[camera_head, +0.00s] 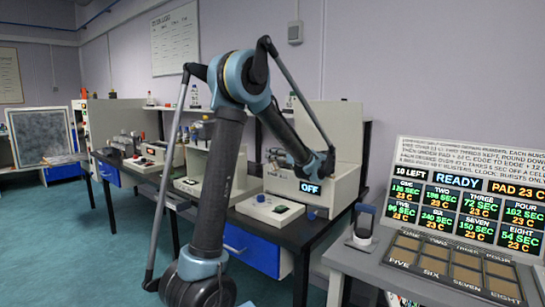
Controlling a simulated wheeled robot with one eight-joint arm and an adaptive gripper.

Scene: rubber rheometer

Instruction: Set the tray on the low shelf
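No separate loose tray stands out clearly. A tan panel with a grid of cells (455,262) lies on the grey table at the right, with labels such as FIVE and SIX along its edge; I cannot tell whether it is the tray. My arm rises from the bottom, bends at the top and comes down in front of the light machine with the OFF display (310,187). My gripper's fingers cannot be made out beyond the last visible joint, so what they hold is hidden. A low shelf is not clearly visible.
A board reading READY (458,181) stands behind the cell panel. A dark phone-like device (364,222) stands at that table's left edge. A white control box (277,209) sits on the dark bench, with a blue drawer (252,250) below. Open floor (125,245) lies at the left.

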